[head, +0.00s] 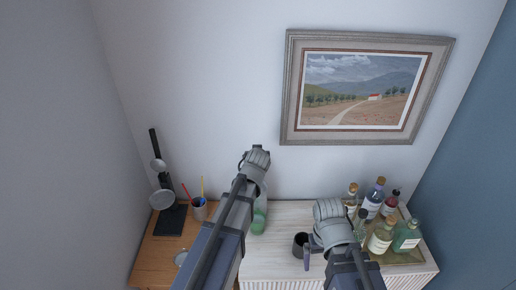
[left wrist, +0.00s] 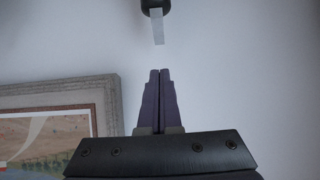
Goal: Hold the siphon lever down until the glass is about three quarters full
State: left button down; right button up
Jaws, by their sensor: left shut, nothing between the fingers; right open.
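The siphon appears as a green bottle (head: 260,214) on the pale cabinet top in the head view, largely hidden behind my left arm. In the left wrist view a dark round part with a pale grey tab (left wrist: 157,27) hangs beyond the fingertips; it may be the siphon's head and lever, but I cannot be sure. My left gripper (left wrist: 160,72) is shut and empty, with a gap between its tips and that tab. My right gripper (head: 309,256) is open over the cabinet, beside a dark mug. I cannot make out the glass for certain.
The dark mug (head: 299,243) stands on the white cabinet (head: 275,262). A tray (head: 407,256) with several bottles is at the right. On the wooden top (head: 152,255) at the left are a pencil cup (head: 199,211), a dark stand (head: 170,220) and a small round item (head: 181,258).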

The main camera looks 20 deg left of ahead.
pick_arm(q)
jog(key=v, duration=0.2)
jog(key=p+v, duration=0.1)
jog(key=v, duration=0.2)
jog(key=shift+s+f+p, duration=0.2)
jog(key=shift+s+p, duration=0.05)
jog(key=shift+p, duration=0.05)
dwell(0.4)
jog(key=s+d+f+m+g+h+b, duration=0.1)
jog(key=s+d+f+m+g+b, duration=0.2)
jog(key=s+f+b, duration=0.7)
jog(key=s+d+f+m+g+b, duration=0.4)
jog(key=s+d+f+g+b, duration=0.4)
jog(key=f, duration=1.3)
jog(key=s+d+b, duration=0.3)
jog(key=s, duration=0.4)
jog(key=shift+s+d+h, duration=0.4)
